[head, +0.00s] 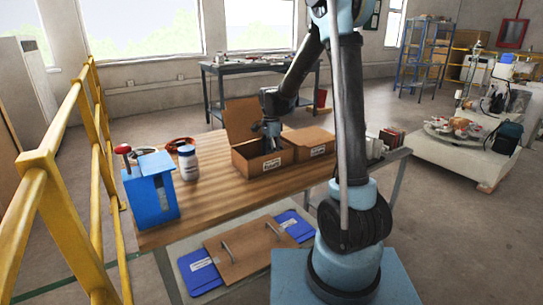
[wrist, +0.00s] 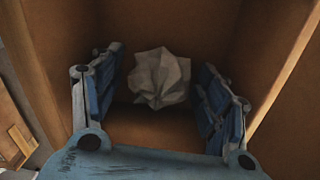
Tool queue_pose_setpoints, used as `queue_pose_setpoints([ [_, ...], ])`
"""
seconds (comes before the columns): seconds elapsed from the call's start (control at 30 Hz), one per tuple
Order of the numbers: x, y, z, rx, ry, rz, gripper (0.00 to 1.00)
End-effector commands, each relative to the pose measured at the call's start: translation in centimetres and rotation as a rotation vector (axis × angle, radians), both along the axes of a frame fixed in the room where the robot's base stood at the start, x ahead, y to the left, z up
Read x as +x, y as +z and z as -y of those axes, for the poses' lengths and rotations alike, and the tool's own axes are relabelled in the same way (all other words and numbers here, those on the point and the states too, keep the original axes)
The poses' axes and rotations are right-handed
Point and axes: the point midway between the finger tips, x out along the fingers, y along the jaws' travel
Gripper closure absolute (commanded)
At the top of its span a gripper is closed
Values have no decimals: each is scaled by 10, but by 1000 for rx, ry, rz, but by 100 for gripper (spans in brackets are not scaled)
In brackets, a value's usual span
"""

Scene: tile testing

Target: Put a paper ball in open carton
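The open carton (head: 262,164) is a brown cardboard box on the wooden table, with its back flap (head: 240,117) standing up. My gripper (head: 271,134) points down into its opening. In the wrist view, the carton's inner walls (wrist: 225,25) surround my gripper (wrist: 157,85), whose blue fingers are spread apart. A crumpled pale paper ball (wrist: 160,79) is inside the carton, between the fingers, with narrow gaps on both sides. It seems to lie on the carton's floor. The ball is hidden in the head view.
A closed carton (head: 311,141) stands just right of the open one. A blue box with a red knob (head: 150,190) and a white jar (head: 188,163) stand at the table's left. Yellow railing (head: 75,170) runs along the left side. The table's front middle (head: 225,195) is clear.

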Motion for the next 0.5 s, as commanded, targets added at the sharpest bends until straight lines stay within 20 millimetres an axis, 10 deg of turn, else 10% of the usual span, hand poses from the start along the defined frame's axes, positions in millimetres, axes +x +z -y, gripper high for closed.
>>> queue_pose_setpoints([
  [0.5, 0, 14, -1, 0, 1, 0, 28],
])
